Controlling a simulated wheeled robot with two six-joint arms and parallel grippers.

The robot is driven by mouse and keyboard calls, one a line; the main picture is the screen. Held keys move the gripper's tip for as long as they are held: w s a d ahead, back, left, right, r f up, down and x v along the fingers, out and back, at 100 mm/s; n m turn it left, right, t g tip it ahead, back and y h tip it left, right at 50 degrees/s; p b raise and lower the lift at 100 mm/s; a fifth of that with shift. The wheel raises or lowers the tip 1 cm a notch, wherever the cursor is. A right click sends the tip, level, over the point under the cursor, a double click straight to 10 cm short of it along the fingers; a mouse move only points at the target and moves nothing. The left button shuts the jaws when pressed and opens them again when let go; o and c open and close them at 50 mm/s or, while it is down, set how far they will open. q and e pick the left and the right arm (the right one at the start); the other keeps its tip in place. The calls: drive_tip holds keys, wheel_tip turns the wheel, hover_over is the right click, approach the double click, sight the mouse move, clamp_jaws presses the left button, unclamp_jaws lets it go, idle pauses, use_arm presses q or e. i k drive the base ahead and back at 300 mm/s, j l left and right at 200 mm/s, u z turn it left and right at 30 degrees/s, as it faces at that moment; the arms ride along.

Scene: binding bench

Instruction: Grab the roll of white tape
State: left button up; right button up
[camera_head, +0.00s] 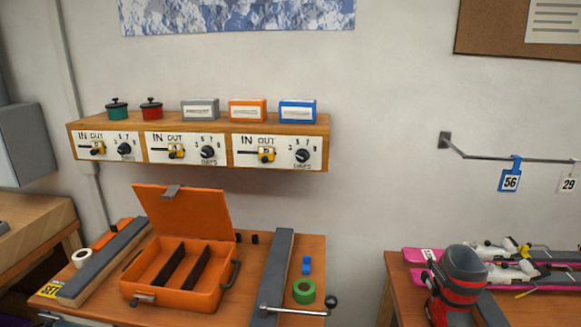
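The roll of white tape (82,257) sits at the left end of the wooden bench (312,268). It is just left of a long grey-topped bar (104,262). A roll of green tape (304,291) lies at the right side of the same bench, near a metal lever. Neither of my grippers shows in the head view.
An open orange case (178,296) with its lid up fills the middle of the bench. A second grey bar (274,268) stands right of it. A yellow tag (48,290) lies near the white tape. A boot (462,272) and pink skis (420,254) are on the right bench.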

sight(84, 258)
drive_tip(key=u, duration=1.4)
